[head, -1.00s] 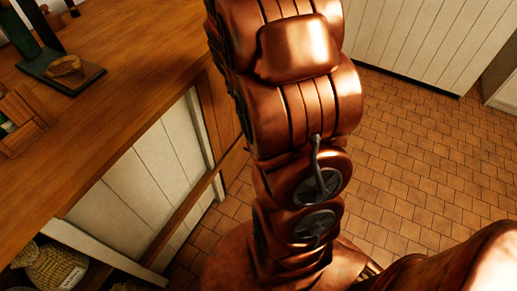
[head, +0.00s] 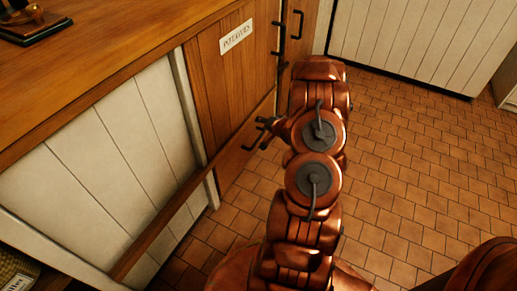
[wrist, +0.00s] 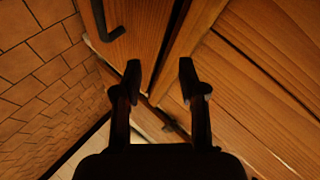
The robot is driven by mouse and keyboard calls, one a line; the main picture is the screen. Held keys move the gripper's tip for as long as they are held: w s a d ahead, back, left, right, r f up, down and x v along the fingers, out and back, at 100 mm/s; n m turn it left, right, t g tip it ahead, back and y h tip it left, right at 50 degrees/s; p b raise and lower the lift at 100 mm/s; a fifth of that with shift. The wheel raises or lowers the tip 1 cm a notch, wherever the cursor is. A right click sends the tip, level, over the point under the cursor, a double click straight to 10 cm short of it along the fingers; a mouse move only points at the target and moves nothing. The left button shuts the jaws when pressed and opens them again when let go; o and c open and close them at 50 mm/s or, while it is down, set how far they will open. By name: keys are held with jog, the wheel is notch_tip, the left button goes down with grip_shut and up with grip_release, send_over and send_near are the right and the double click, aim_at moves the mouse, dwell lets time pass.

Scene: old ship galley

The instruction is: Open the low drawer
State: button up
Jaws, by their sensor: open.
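The low drawer (head: 230,165) is a wooden front near the floor, below the panel labelled "POTATOES" (head: 236,36). In the wrist view its wooden front (wrist: 145,30) fills the upper middle. A dark bar handle (wrist: 106,22) shows there at the upper left, beyond and to the left of my fingertips. My gripper (head: 266,124) is small and dark in the head view, close in front of the drawer front. In the wrist view my gripper (wrist: 160,72) is open, with nothing between its fingers. The handle is outside the fingers.
A wooden counter (head: 90,75) runs along the left, above white plank panels (head: 95,165) and a wooden rail. More dark handles (head: 297,22) are on the cabinet beyond. The tiled floor (head: 410,170) to the right is clear. White panelling (head: 400,45) stands at the back.

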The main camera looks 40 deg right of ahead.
aim_at(259, 140)
jog(key=s+f+m+t+b, duration=0.35)
jog(key=f+b, duration=0.25)
jog(key=f, duration=0.6)
jog(key=shift+m+t+y, duration=0.35)
jog(key=shift+t+y, duration=0.05)
jog(key=shift+t, duration=0.05)
jog(key=shift+w+d+f+b, duration=0.1)
jog(key=shift+w+f+b, duration=0.15)
jog(key=shift+w+b, duration=0.65)
jog(key=shift+w+d+f+b, duration=0.1)
jog(key=shift+w+f+b, duration=0.15)
jog(key=shift+w, duration=1.3)
jog(key=shift+w+d+f+b, duration=0.15)
jog(key=shift+w+b, duration=0.4)
jog(key=shift+w, duration=0.65)
jog(key=shift+a, duration=0.1)
grip_shut()
